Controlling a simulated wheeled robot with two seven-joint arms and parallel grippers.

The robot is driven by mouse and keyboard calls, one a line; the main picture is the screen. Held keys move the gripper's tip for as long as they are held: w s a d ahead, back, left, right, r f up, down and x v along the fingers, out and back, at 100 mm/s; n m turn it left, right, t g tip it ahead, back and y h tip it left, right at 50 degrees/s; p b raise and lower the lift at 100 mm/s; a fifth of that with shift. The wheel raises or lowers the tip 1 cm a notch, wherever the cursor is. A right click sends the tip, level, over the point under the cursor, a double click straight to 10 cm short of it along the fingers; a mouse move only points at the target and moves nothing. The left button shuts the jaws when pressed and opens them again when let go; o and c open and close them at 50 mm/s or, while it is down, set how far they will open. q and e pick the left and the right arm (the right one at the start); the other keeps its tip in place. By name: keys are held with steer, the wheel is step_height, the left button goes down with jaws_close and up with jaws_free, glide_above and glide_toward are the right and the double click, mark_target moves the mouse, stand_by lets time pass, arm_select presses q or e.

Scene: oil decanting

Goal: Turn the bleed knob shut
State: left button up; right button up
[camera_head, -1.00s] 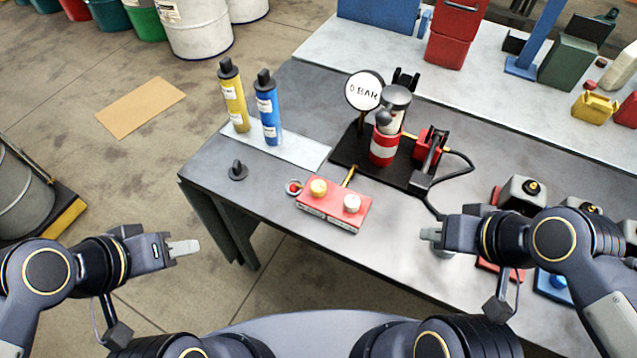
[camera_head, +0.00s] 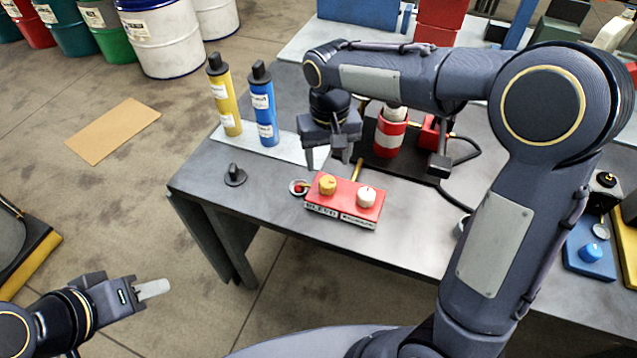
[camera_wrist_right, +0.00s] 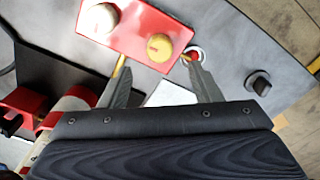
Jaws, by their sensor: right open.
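A red valve block (camera_head: 345,212) lies near the table's front edge, with a yellow knob (camera_head: 327,184) on its left and a white knob (camera_head: 366,196) on its right. The label below the yellow knob seems to read BLEED, but it is small. My right gripper (camera_head: 329,160) points down just behind the block, open and empty. In the right wrist view the yellow knob (camera_wrist_right: 159,46) lies just beyond the gap between the fingertips (camera_wrist_right: 156,66), apart from both. My left gripper (camera_head: 152,289) is off the table at lower left; its jaw gap cannot be made out.
A small ring with a red centre (camera_head: 298,188) lies left of the block. A black knob-like piece (camera_head: 235,175), a yellow bottle (camera_head: 221,98) and a blue bottle (camera_head: 264,106) stand further left. A red-and-white cylinder (camera_head: 390,135) stands behind. My right arm hides the gauge.

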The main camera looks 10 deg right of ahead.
mark_target(328, 181)
step_height(328, 181, down, 8)
steer(key=shift+r, duration=0.15)
stand_by(0.3)
steer(key=c, duration=1)
